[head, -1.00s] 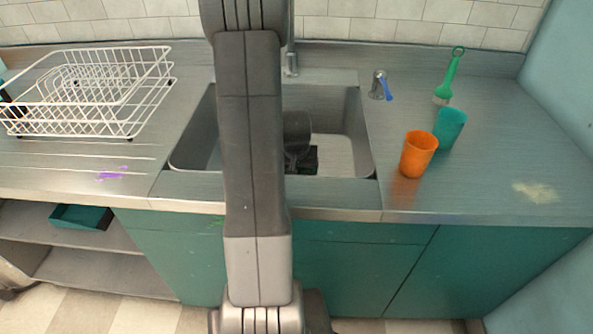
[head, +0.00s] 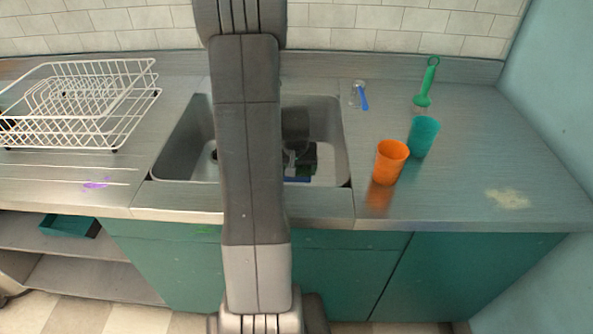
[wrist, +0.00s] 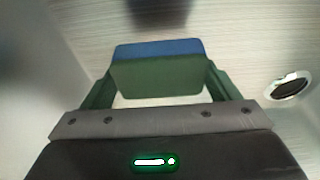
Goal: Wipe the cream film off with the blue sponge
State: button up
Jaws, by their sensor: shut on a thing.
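The cream film (head: 508,199) is a pale patch on the counter at the right, near the front edge. My gripper (head: 299,168) is low in the sink, partly hidden behind my arm in the head view. In the wrist view my gripper (wrist: 157,82) is shut on the sponge (wrist: 158,48), which shows a blue layer and a dark green layer between the green fingers. A blue edge of the sponge (head: 298,179) also shows in the head view.
The sink (head: 335,112) has a drain (wrist: 289,86). A white rack (head: 100,130) and purple smear (head: 96,183) are at the left.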

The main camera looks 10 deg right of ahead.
jog(key=shift+r+p, duration=0.95)
jog(key=shift+r, duration=0.85)
